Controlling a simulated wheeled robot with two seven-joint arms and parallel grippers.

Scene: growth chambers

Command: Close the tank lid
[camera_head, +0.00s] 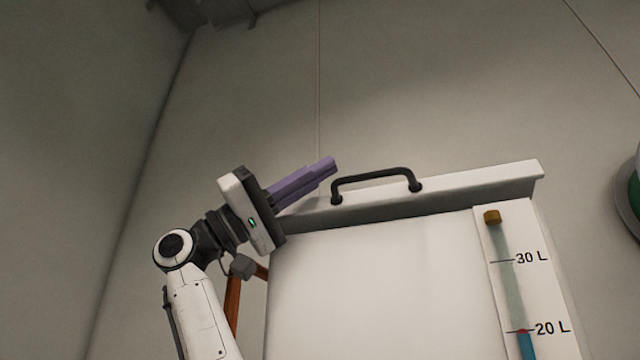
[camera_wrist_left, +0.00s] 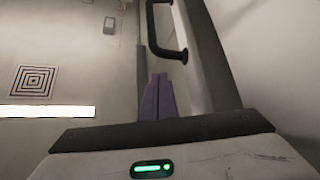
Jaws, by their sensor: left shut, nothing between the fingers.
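The white tank (camera_head: 380,290) stands at the lower right of the head view. Its lid (camera_head: 470,188) runs along the tank's top edge and carries a black bar handle (camera_head: 375,177). I cannot tell whether the lid lies fully flat. My left gripper (camera_head: 328,164) is shut and empty, with its purple fingers just left of the handle at the lid's left end. In the left wrist view the shut fingers (camera_wrist_left: 158,88) point along the lid (camera_wrist_left: 212,55), with the handle (camera_wrist_left: 165,35) ahead to the right. Contact with the lid is unclear. My right gripper is out of view.
A level gauge (camera_head: 525,290) marked 20 L and 30 L is on the tank's front. A round green-and-grey object (camera_head: 632,195) is at the right edge. The wall (camera_head: 440,90) rises behind, and the space above the lid looks clear.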

